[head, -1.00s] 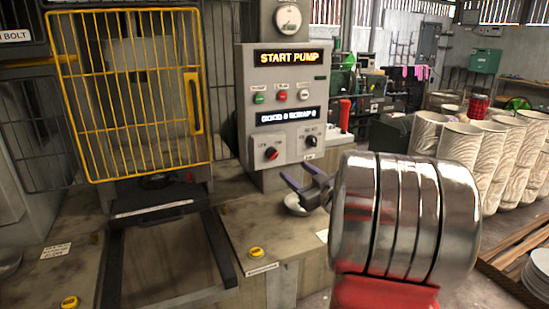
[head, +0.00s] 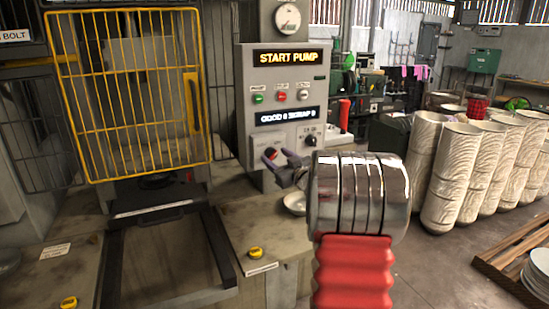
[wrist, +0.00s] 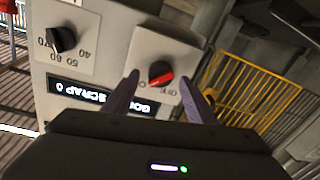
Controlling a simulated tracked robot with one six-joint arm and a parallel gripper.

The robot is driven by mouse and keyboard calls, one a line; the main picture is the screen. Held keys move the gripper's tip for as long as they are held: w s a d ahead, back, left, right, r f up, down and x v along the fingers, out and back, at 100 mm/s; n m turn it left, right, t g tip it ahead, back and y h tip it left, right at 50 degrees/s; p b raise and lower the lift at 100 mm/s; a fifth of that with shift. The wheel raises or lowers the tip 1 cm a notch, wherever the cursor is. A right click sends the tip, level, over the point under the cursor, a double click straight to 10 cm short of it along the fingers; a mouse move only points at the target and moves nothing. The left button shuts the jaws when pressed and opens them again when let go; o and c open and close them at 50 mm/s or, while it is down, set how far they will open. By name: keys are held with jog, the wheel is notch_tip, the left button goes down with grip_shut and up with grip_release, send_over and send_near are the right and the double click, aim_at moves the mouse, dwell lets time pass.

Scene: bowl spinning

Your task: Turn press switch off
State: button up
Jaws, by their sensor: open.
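The switch with a black and red knob (head: 271,153), which I take as the press switch, sits at the lower left of the grey control panel (head: 248,100). In the wrist view the knob (wrist: 160,73) shows upside down on its white plate, its red part toward the lower right. Part of an "OFF" label shows by it. My gripper (head: 280,166) is open in front of the panel. In the wrist view its purple fingers (wrist: 160,84) stand to either side of the knob. I cannot tell if they touch it.
A black dial knob (head: 311,140) with numbers sits to the right of the switch. A yellow mesh guard door (head: 207,120) stands at left. A white bowl (head: 295,203) lies on the bench below my gripper.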

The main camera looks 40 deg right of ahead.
jog(key=shift+w+d, duration=0.1)
jog(key=shift+w, duration=0.45)
jog(key=shift+c, duration=0.7)
jog(key=c, duration=0.9)
